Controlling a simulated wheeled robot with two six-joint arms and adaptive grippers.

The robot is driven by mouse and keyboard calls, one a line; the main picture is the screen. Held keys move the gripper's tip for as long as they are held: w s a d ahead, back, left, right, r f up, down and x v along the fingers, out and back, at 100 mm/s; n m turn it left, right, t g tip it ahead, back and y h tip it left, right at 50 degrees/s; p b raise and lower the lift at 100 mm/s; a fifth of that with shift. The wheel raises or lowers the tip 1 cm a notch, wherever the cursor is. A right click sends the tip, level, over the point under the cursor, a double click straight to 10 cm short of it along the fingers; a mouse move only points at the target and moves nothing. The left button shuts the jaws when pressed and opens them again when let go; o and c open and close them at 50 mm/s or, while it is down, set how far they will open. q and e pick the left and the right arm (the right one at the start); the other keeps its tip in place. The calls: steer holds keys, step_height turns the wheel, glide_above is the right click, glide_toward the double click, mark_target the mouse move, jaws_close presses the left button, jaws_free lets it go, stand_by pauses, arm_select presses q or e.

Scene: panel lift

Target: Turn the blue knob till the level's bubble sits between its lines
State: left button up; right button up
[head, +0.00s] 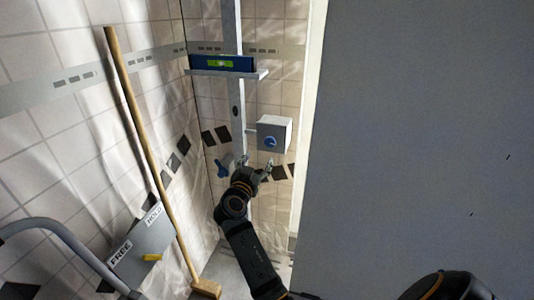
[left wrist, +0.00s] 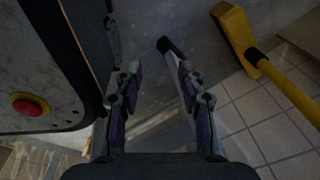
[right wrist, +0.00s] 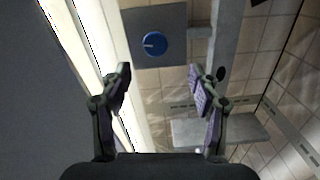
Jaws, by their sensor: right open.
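The blue knob (head: 270,143) is on the front of a grey box (head: 283,128) beside an upright rail. In the right wrist view the knob (right wrist: 152,44) shows a pale mark, ahead of the fingers. My right gripper (head: 255,172) is open and empty, just below the box and apart from the knob. The blue level (head: 240,64) lies on a narrow shelf (head: 228,74) higher on the rail. Its green vial (head: 220,63) shows, but the bubble and lines are too small to read. My left gripper (left wrist: 157,85) is open and empty in the left wrist view.
A wooden-handled broom (head: 150,150) leans at the left by a FREE/HOLD plate (head: 143,250). A large grey panel (head: 420,130) fills the right. A red button (left wrist: 29,104) shows in the left wrist view.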

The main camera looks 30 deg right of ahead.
mark_target(270, 142)
steer(key=x, duration=0.3)
steer(key=p+x, duration=0.1)
steer(key=x, duration=0.3)
steer(key=p+x, duration=0.1)
steer(key=x, duration=0.2)
steer(key=shift+s+d+r, duration=0.1)
steer(key=shift+d+r, duration=0.2)
steer(key=shift+d, duration=0.25)
arm_select(q)
steer(key=shift+s+d+r, duration=0.2)
steer(key=shift+r, duration=0.3)
steer(key=shift+s+d+r, duration=0.15)
steer(key=shift+r, duration=0.3)
